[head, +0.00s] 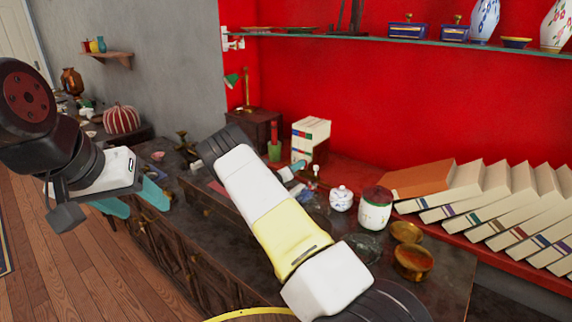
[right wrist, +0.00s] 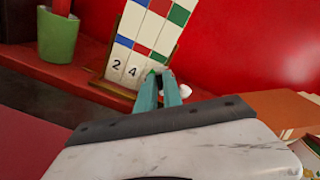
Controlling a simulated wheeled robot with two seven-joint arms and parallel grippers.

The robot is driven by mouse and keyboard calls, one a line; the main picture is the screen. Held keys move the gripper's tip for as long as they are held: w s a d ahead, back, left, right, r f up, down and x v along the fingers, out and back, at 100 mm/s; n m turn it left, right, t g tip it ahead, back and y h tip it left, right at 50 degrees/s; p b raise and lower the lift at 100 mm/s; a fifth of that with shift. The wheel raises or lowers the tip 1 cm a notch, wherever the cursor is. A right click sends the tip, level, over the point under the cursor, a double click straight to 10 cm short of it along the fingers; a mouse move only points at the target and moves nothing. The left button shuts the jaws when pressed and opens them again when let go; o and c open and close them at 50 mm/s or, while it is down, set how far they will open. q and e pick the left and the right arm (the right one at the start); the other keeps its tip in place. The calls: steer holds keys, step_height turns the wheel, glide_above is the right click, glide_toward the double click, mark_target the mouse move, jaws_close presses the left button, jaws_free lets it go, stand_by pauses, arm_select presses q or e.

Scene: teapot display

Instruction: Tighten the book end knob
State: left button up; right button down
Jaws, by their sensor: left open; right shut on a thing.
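The book end (head: 319,152) holds a row of white books (head: 308,131) upright on the red shelf by the wall. In the right wrist view the books (right wrist: 138,38) have blue, red and green bands and digits, with the brass edge of the book end (right wrist: 175,55) beside them. My right gripper (head: 291,172) reaches to the book end's lower front. Its teal fingers (right wrist: 163,85) are close together there, shut on the knob, which they mostly hide.
A green pot (right wrist: 58,35) stands left of the books. A white lidded jar (head: 341,199), a red-lidded canister (head: 375,210) and brass bowls (head: 413,260) stand on the dark cabinet to the right. Leaning books (head: 500,205) fill the right shelf. A glass shelf (head: 350,40) runs above.

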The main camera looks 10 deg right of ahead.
steer(key=shift+m, duration=0.3)
steer(key=m, duration=0.6)
steer(key=shift+s, duration=0.1)
steer(key=shift+f, duration=0.1)
stand_by(0.4)
steer(key=c, duration=1.5)
jaws_free()
steer(key=shift+c, duration=0.2)
steer(key=v, duration=0.7)
steer(key=shift+s+a, duration=0.25)
steer(key=shift+a, duration=0.05)
